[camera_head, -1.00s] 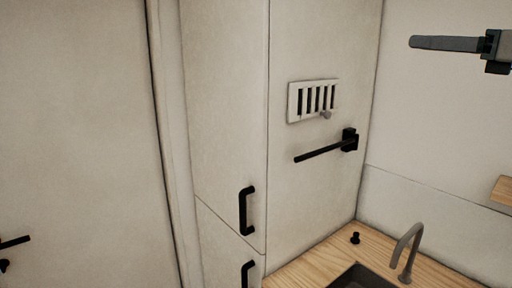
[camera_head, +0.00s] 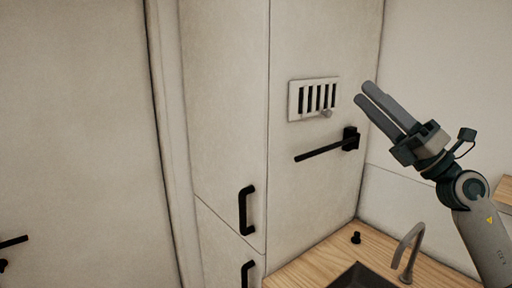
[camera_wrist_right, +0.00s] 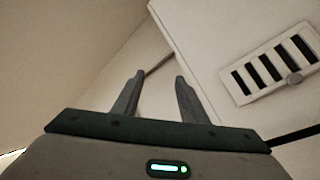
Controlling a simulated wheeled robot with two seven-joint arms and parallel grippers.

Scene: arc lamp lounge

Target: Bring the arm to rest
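My right gripper (camera_head: 366,93) is raised at the right of the head view, its fingers pointing up and to the left. The right wrist view shows the two fingers (camera_wrist_right: 159,77) apart with nothing between them, so it is open and empty. My right arm comes up from the lower right corner, over the counter side of the picture. My left gripper and arm are not in the head view.
A white slotted vent with a small knob (camera_head: 313,100) and a black towel bar (camera_head: 322,151) are on the tall cabinet's side, left of my gripper. Below are a wooden counter (camera_head: 320,256), a dark sink (camera_head: 362,278) and a grey faucet (camera_head: 408,250). Black handles (camera_head: 245,210) stick out from the cabinet front.

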